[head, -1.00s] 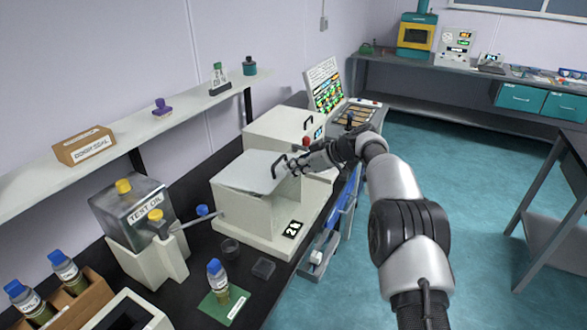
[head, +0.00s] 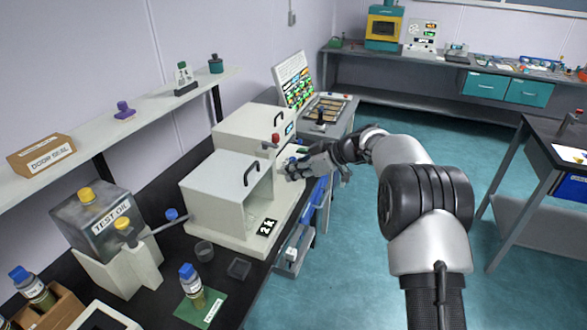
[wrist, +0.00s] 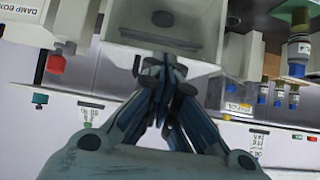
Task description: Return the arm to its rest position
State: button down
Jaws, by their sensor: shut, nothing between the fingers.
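My gripper (head: 290,172) is shut and empty, out in front of the white machines on the left bench. In the head view it is just right of the black handle (head: 250,172) of the nearer white box (head: 212,185), with a visible gap between them. The front of that box is open, and its pale inside shows. My arm reaches up from the lower right of the head view and bends left at the wrist. In the wrist view the gripper's dark fingers (wrist: 165,68) come together below a pale box-shaped opening (wrist: 170,22).
A second white box (head: 240,125) stands behind the nearer one. A test oil tank (head: 97,222), a blue-capped bottle (head: 192,285) and a small dark cup (head: 204,251) are on the bench. Blue floor is clear to the right, up to a dark table (head: 545,150).

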jog(key=s+d+r+m+h, duration=0.2)
jog(key=s+d+r, duration=0.15)
jog(key=s, duration=0.35)
jog(key=s+d+r+m+h, duration=0.25)
jog(key=s+r, duration=0.25)
jog(key=s, duration=0.3)
jog(key=s+d+r+m+h, duration=0.1)
jog(key=s+d+r+m, duration=0.1)
jog(key=s+d+r, duration=0.4)
jog(key=s+d+f+m+h, duration=0.1)
jog(key=s+d+f+m, duration=0.1)
jog(key=s, duration=0.6)
jog(key=s+d+f+m+t+h, duration=0.1)
jog(key=s+d+f+m+h, duration=0.1)
jog(key=s, duration=0.7)
jog(key=s+d+f+m+h, duration=0.2)
jog(key=s+d+m, duration=0.2)
jog(key=s, duration=0.5)
jog(key=shift+d+f, duration=0.3)
jog(key=shift+d, duration=0.3)
